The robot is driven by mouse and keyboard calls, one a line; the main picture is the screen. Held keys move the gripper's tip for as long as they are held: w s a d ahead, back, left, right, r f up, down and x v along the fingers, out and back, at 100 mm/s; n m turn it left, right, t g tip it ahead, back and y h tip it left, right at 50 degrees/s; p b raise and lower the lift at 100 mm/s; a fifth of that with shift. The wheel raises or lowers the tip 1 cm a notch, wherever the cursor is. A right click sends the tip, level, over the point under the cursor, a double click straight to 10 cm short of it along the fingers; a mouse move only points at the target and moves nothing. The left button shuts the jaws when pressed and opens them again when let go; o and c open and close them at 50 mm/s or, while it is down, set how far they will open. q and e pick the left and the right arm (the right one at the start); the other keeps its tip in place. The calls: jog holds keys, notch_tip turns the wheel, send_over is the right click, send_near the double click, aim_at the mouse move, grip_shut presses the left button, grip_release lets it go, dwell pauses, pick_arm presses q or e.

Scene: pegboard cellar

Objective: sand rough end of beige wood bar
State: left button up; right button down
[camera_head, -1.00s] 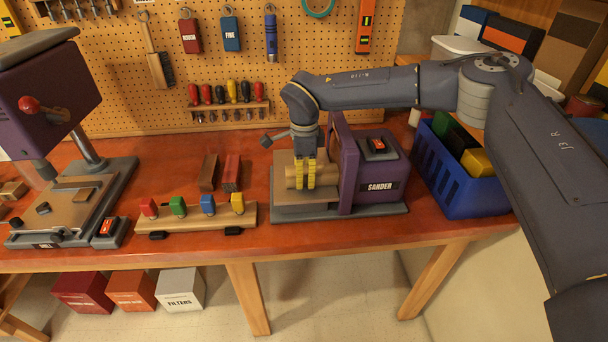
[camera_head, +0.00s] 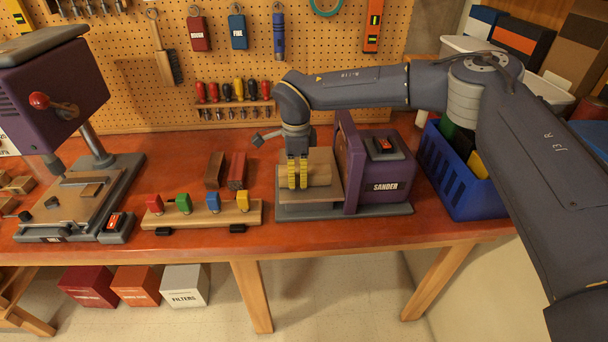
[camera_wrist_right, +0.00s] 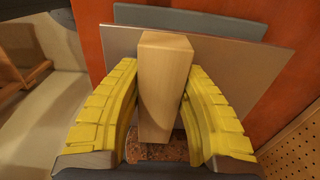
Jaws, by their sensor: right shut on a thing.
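The beige wood bar (camera_head: 319,175) lies level over the work table of the purple sander (camera_head: 384,187). My right gripper (camera_head: 298,173) has its yellow fingers shut around the bar, left of the sander's upright housing. In the right wrist view the bar (camera_wrist_right: 164,75) stands between the two fingers (camera_wrist_right: 163,120). A brown speckled surface (camera_wrist_right: 162,149) shows below the bar there; I cannot tell whether it is the rough end or the abrasive face. The contact between bar and abrasive is hidden in the head view. My left gripper is out of view.
A dark brown block (camera_head: 214,170) and a red bar (camera_head: 237,171) lie left of the sander. A wooden rack (camera_head: 200,216) with coloured pieces stands in front of them. A drill press (camera_head: 60,95) is at far left. A blue crate (camera_head: 455,178) is close on the right.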

jog(key=shift+a, duration=0.35)
jog(key=shift+r, duration=4.5)
